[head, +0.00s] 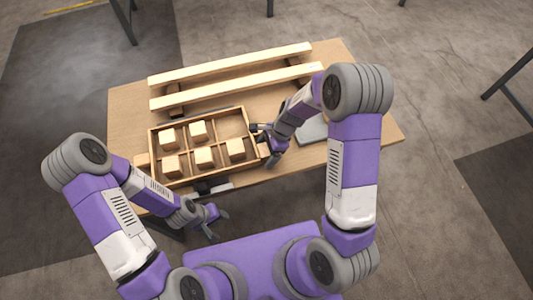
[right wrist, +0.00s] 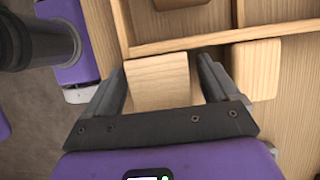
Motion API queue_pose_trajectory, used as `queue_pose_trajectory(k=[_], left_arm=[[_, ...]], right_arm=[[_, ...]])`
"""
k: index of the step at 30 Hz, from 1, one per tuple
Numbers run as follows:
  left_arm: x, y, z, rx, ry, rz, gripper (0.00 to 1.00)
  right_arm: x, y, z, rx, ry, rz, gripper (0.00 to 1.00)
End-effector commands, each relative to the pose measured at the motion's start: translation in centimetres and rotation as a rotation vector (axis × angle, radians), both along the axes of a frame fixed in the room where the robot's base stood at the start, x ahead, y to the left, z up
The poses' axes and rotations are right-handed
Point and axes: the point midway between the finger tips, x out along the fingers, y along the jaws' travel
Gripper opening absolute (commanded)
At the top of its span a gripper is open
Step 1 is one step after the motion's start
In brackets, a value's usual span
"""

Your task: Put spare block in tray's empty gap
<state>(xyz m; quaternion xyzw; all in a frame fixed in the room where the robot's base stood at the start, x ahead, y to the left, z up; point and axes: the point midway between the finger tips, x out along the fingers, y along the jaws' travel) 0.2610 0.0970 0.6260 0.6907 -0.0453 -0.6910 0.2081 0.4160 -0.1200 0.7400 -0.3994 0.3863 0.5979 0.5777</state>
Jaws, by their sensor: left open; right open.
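The wooden tray (head: 207,110) lies on the table and has two rows of three compartments. Pale blocks stand in five of them; the back right compartment (head: 231,124) is empty. My right gripper (head: 264,142) is at the tray's right end, open. In the right wrist view a pale wooden block (right wrist: 158,80) sits between its open fingers (right wrist: 160,92), just outside the tray's end wall (right wrist: 230,36); it shows partly in the head view (head: 263,150). I cannot tell whether the fingers touch it. My left gripper (head: 214,221) is open and empty, in front of the table.
Another wooden piece (right wrist: 255,68) sits against the tray's end wall, beside the right finger. Two long wooden rails (head: 230,65) run behind the tray. A grey plate (head: 313,129) lies to the right, partly behind my right arm. The table's right end (head: 370,115) is clear.

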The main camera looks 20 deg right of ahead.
Motion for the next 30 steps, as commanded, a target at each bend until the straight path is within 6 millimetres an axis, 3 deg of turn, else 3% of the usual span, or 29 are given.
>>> queue_pose_trajectory(k=[5, 17, 25, 30], left_arm=[[0.0, 0.0, 0.1, 0.0, 0.0, 0.0, 0.43], [0.0, 0.0, 0.1, 0.0, 0.0, 0.0, 0.43], [0.0, 0.0, 0.4, 0.0, 0.0, 0.0, 0.43], [0.0, 0.0, 1.5, 0.0, 0.0, 0.0, 0.43]], right_arm=[[0.0, 0.0, 0.1, 0.0, -0.001, 0.0, 0.87], [0.0, 0.0, 0.1, 0.0, -0.001, 0.0, 0.27], [0.0, -0.5, 0.7, 0.0, -0.001, -0.001, 0.26], [0.2, -2.7, 2.6, 0.0, -0.003, -0.007, 0.26]])
